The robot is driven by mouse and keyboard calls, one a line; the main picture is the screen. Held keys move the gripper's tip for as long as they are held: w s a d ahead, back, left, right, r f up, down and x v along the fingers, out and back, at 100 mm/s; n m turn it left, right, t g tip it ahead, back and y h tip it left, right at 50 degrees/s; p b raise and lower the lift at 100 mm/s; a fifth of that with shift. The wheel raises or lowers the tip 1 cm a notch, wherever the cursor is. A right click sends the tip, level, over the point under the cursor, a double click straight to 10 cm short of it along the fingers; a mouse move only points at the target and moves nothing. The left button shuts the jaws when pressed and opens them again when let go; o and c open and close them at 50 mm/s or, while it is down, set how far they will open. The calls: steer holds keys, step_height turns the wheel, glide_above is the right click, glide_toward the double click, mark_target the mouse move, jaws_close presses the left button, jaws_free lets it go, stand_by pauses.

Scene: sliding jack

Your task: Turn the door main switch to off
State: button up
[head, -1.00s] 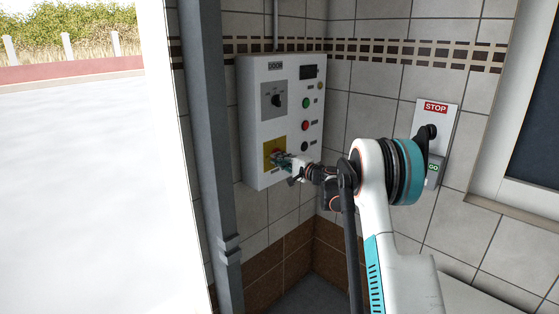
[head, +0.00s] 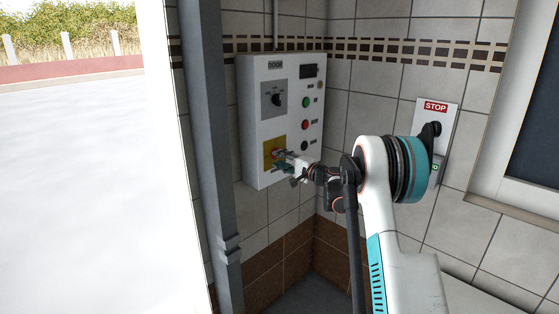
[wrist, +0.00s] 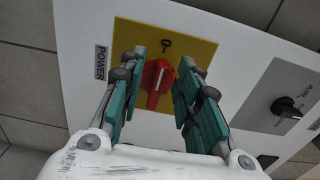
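The door control box (head: 258,120) is a light grey panel on the tiled wall, labelled DOOR. The main switch is a red rotary knob (wrist: 158,82) on a yellow plate (wrist: 196,48), beside a POWER label in the wrist view. The yellow plate also shows low on the box in the head view (head: 268,150). My gripper (wrist: 160,72) has its teal fingers on both sides of the red knob. A narrow gap shows at each side, so the fingers look apart around it. In the head view my gripper (head: 281,160) largely covers the knob.
A black selector knob (wrist: 286,107) on a grey plate sits beside the yellow plate. Green, red and black buttons (head: 305,125) run down the box's right side. A STOP panel (head: 437,118) is on the right wall. A grey vertical post (head: 212,150) stands left of the box.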

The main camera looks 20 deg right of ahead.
steer(key=v, duration=1)
steer(key=shift+s, duration=0.4)
steer(key=shift+r, duration=0.1)
